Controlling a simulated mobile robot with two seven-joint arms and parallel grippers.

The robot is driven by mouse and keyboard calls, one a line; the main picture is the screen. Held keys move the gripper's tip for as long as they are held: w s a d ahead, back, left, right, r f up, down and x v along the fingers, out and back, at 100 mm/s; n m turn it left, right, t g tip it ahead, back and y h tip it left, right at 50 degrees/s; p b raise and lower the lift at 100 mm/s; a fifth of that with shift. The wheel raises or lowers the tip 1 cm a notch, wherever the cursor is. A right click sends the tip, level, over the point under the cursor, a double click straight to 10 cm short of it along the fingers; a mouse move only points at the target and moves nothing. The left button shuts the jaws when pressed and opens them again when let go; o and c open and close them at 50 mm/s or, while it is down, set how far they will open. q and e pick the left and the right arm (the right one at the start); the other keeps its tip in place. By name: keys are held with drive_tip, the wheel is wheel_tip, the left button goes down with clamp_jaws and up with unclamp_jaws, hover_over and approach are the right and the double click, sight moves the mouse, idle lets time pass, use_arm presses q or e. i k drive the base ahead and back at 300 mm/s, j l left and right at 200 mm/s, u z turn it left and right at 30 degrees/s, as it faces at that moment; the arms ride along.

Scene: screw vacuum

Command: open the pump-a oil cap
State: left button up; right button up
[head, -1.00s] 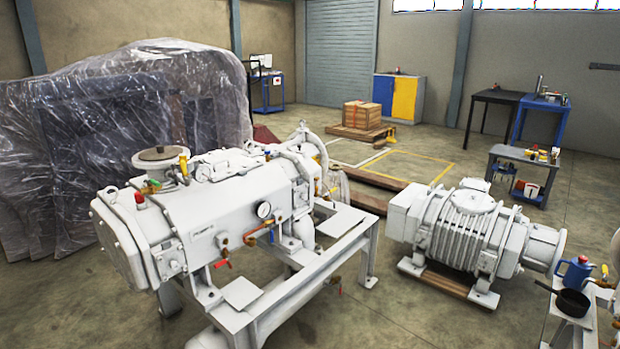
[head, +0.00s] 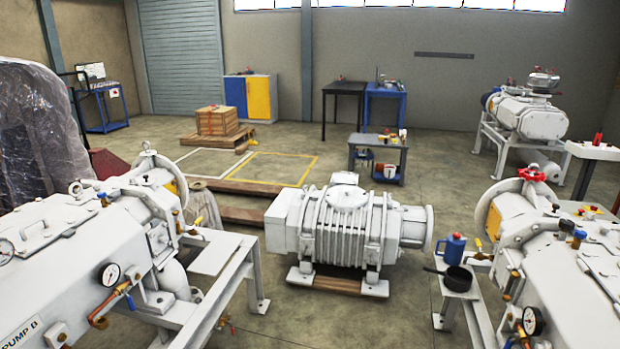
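A white pump (head: 70,250) at the left is labelled PUMP B. Another white pump (head: 570,260), cut off by the right edge, has a red handwheel (head: 531,173) on top and a dial gauge (head: 532,321) on its near side. No pump-a label is readable, and I cannot make out an oil cap for certain. Neither of my grippers is in view.
A ribbed white blower (head: 345,228) sits on wooden blocks between the pumps. A blue jug (head: 455,246) and a dark pan (head: 457,279) stand beside the right pump. A grey cart (head: 378,152) stands farther back. Open floor lies in front of the blower.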

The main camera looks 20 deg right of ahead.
sight(553, 211)
drive_tip(key=i+z, duration=0.35)
drive_tip(key=i+l+z, duration=0.1)
drive_tip(key=z, duration=0.25)
drive_tip(key=i+j+z, duration=0.1)
drive_tip(key=i+z, duration=0.25)
drive_tip(key=i+j+z, duration=0.1)
drive_tip(key=i+z, duration=0.3)
drive_tip(key=i+j+z, duration=0.15)
drive_tip(key=i+z, duration=0.15)
drive_tip(key=z, duration=0.15)
drive_tip(key=i+j+z, duration=0.55)
drive_tip(key=z, duration=0.25)
drive_tip(key=i+j+z, duration=0.15)
drive_tip(key=j+z, duration=0.3)
drive_tip(key=j, duration=0.1)
